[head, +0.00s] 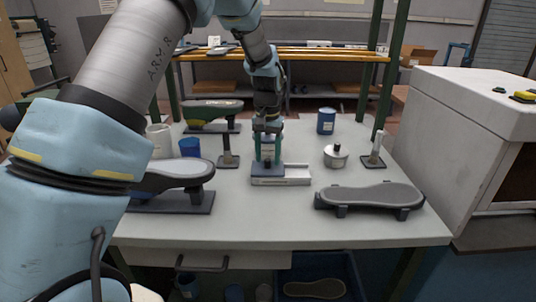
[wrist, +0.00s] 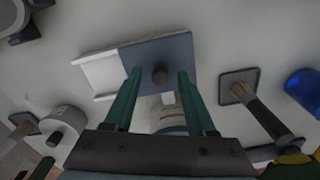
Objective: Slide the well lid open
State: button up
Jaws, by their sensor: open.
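The well lid (wrist: 172,50) is a flat blue-grey plate with a dark round knob (wrist: 160,74). In the head view the lid (head: 262,168) lies over the left part of a low pale well block (head: 281,181). The block's pale right part (head: 298,171) is uncovered; in the wrist view it shows on the left (wrist: 100,72). My gripper (head: 267,160) is above the lid, pointing down. In the wrist view its teal fingers (wrist: 159,73) are open, one on each side of the knob, with gaps visible. Finger contact with the lid cannot be told.
A brush on a stand (head: 228,155) is close left of the block. A lidded tin (head: 335,156), a second brush (head: 375,150) and a sole-shaped last (head: 370,195) are to the right. A blue can (head: 326,121) is behind. The table (head: 270,225) is clear in front.

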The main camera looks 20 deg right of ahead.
jog(key=shift+f, duration=0.35)
jog(key=shift+c, duration=0.3)
grip_shut()
dwell(1.0)
